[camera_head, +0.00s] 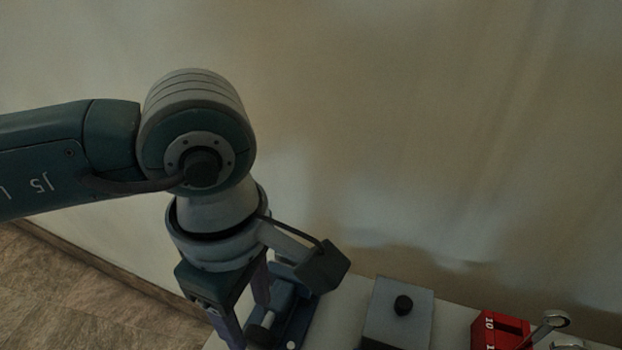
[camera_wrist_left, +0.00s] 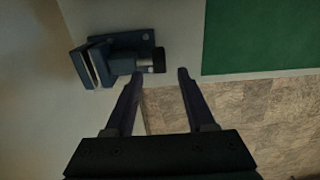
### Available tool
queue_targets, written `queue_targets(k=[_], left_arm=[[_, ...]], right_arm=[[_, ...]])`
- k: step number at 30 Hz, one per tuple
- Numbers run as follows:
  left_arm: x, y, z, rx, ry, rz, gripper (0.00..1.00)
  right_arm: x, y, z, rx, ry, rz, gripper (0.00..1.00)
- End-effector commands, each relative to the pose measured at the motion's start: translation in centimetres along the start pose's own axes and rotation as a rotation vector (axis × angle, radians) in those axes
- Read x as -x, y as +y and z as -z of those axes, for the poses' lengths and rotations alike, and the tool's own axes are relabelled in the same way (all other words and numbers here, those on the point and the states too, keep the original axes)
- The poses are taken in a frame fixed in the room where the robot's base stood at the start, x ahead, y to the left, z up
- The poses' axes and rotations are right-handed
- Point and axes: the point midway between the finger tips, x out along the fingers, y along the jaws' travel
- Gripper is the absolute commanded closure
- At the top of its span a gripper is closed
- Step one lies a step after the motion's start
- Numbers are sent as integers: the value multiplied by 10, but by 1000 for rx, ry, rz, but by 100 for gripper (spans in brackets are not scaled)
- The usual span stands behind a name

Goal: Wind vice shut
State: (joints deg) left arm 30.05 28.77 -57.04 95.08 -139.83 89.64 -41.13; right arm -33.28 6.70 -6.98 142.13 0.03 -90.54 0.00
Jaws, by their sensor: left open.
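The dark blue vice (camera_wrist_left: 122,60) is bolted near the edge of the light bench in the left wrist view. Its pale jaw faces at the left show a narrow dark gap between them. A short bright screw (camera_wrist_left: 145,66) leads to a black end piece (camera_wrist_left: 159,60) at the right. My left gripper (camera_wrist_left: 161,76) is open and empty, its fingertips on either side of the black end piece or just short of it; contact is unclear. In the head view the vice (camera_head: 296,318) is partly hidden behind my left gripper (camera_head: 246,308). My right gripper is not in view.
On the bench (camera_head: 347,305) stand a grey box with a black knob (camera_head: 404,304), a red block with numbers (camera_head: 489,330) and a metal wrench (camera_head: 545,325). A green mat (camera_wrist_left: 262,35) lies right of the vice in the wrist view. A wall stands behind.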

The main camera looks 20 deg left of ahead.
Motion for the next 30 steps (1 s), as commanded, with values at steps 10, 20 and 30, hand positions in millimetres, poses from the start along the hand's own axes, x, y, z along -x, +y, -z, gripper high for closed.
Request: queue_targets(k=[10, 20, 30], left_arm=[[-50, 0, -2, 0, -4, 1, 45], [-53, 0, -1, 0, -4, -1, 46], [-53, 0, -1, 0, -4, -1, 84]], right_arm=[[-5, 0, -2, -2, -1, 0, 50], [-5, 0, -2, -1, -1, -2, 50], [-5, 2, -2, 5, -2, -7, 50]])
